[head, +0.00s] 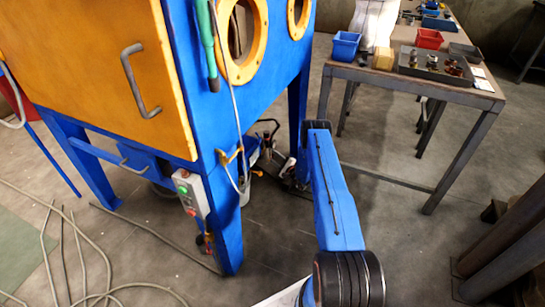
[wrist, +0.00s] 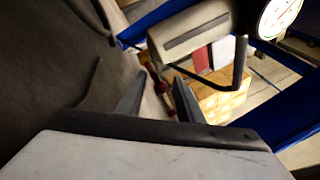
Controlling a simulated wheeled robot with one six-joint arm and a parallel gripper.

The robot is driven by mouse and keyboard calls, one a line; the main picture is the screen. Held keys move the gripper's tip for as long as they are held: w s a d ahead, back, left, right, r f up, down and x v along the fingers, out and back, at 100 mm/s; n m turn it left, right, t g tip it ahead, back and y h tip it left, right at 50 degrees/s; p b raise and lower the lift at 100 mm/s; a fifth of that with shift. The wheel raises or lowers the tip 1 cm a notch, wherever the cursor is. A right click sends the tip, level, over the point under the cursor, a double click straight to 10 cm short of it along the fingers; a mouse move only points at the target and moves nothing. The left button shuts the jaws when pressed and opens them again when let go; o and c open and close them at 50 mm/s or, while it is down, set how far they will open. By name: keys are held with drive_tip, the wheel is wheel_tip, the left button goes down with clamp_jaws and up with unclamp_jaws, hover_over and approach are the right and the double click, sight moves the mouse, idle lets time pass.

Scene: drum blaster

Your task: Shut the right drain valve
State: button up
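My gripper (wrist: 157,82) is open in the wrist view, its two dark fingers apart with nothing held between them. A small red part (wrist: 157,78), possibly a valve handle, shows beyond the fingertips; I cannot tell whether it is the right drain valve. In the head view, my blue arm reaches toward the underside of the blue cabinet (head: 228,215), and it hides much of the gripper there. A small red fitting (head: 206,243) sits low by the cabinet's front leg. Neither drain valve can be clearly made out.
A control box (head: 189,192) with buttons hangs on the cabinet leg. Hoses (head: 75,260) lie on the floor at left. A workbench (head: 470,92) with trays stands at right. The wrist view shows a round gauge (wrist: 279,17), a grey box (wrist: 190,32) and blue frame bars.

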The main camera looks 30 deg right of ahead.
drive_tip(key=m, duration=0.2)
drive_tip(key=f+m+g, duration=0.1)
drive_tip(key=shift+s+a+f+m+h, duration=0.1)
drive_tip(key=shift+f+m+h, duration=0.2)
drive_tip(key=shift+m+h, duration=0.1)
drive_tip(key=v, duration=1.7)
drive_tip(key=shift+s+r, duration=0.2)
drive_tip(key=shift+c, duration=0.2)
